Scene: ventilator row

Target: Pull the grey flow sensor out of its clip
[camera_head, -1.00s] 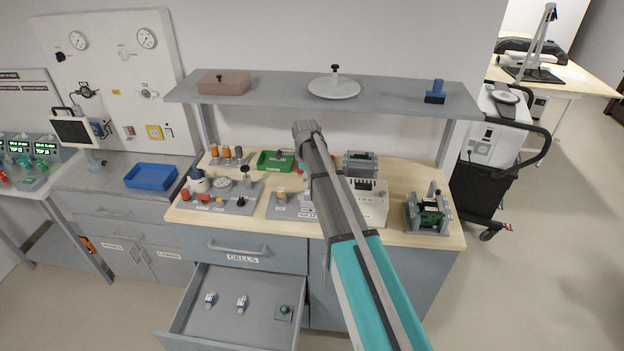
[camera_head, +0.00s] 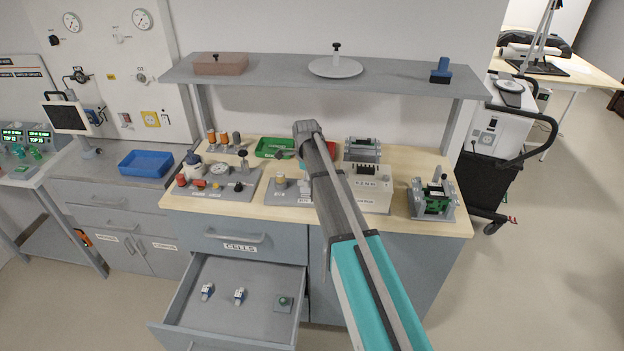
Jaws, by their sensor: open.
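My arm (camera_head: 335,195) reaches from the bottom right up over the wooden bench. Its far joint (camera_head: 306,128) is above the back of the bench. My gripper cannot be made out; the arm seems to hide it. I cannot pick out the grey flow sensor or its clip for certain. A grey plate (camera_head: 270,196) with small fittings and labels lies left of the arm and is partly covered by it. A small pale-topped fitting (camera_head: 280,183) stands on that plate. A white-grey device (camera_head: 371,186) stands just right of the arm.
A crowded grey board (camera_head: 240,190) and a green tray (camera_head: 275,147) are on the bench. A green-board fixture (camera_head: 433,200) stands at the right end. A shelf (camera_head: 270,73) spans above the bench. An open drawer (camera_head: 240,318) with small parts juts out below.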

